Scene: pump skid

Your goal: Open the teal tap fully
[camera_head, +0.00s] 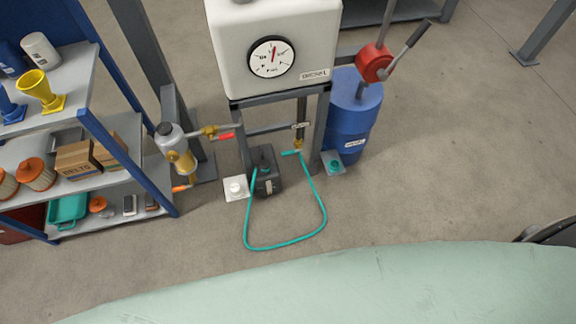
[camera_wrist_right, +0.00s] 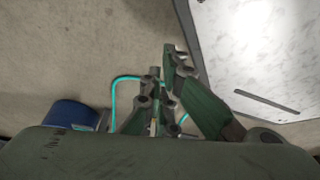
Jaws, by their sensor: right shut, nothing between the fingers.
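The teal tap (camera_head: 291,153) is a small teal lever on a brass valve at the foot of the pipe under the white diesel tank (camera_head: 275,35). Its lever points left in the head view, roughly across the upright pipe. A teal hose (camera_head: 286,246) loops below it across the floor. My right gripper (camera_wrist_right: 161,78) shows only in the right wrist view, shut and empty, above the floor. The hose (camera_wrist_right: 113,98) shows beyond its fingers. The tap cannot be made out clearly there, partly hidden by the fingers. My left gripper is in neither view.
A red-handled valve (camera_head: 225,136) is left of the tap. A blue drum (camera_head: 352,115) with a red hand pump (camera_head: 374,62) stands right. A dark box (camera_head: 267,182) sits under the tank. Shelves (camera_head: 110,192) fill the left. Floor in front is clear.

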